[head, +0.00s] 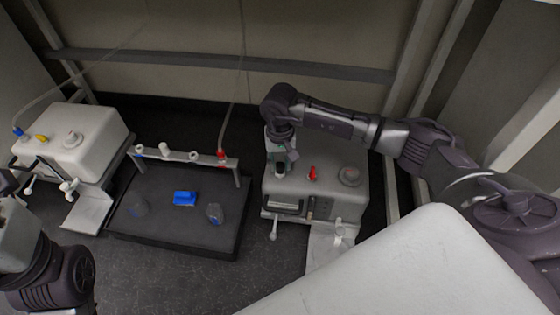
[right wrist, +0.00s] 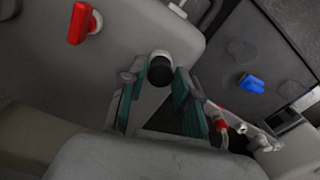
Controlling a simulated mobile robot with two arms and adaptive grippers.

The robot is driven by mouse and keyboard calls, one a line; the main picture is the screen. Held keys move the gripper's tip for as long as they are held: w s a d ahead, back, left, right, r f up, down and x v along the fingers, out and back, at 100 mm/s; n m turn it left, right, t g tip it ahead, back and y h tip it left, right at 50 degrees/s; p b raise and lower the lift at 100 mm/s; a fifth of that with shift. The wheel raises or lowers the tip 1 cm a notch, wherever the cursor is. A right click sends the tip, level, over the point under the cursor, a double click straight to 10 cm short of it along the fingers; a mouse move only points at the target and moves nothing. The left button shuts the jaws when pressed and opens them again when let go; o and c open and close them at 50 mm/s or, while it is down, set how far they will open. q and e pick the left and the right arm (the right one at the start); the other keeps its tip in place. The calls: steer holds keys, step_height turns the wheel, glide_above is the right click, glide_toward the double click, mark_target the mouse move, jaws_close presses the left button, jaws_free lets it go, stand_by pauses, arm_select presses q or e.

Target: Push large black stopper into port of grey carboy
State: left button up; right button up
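The grey carboy (head: 340,205) stands right of centre in the head view, and its pale top (right wrist: 150,25) fills the upper left of the right wrist view. The black stopper (right wrist: 161,75) sits at a white port ring (right wrist: 160,54) on the carboy's top; how deep it sits is unclear. My right gripper (head: 283,161) is over the left part of the carboy's top, pointing down. In the right wrist view its teal-padded fingers (right wrist: 160,88) are apart, on either side of the stopper, with visible gaps. Only a dark edge of my left gripper (head: 8,183) shows at the left.
A red fitting (head: 312,173) and a round cap (head: 349,176) are on the same carboy. A black shaker platform (head: 170,225) with a blue object (head: 185,198) stands left of it, with a tube rack (head: 190,157) behind. A white carboy (head: 85,135) stands far left.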

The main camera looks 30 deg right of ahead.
mark_target(280, 164)
steer(key=shift+o, duration=1.4)
step_height(280, 164, up, 12)
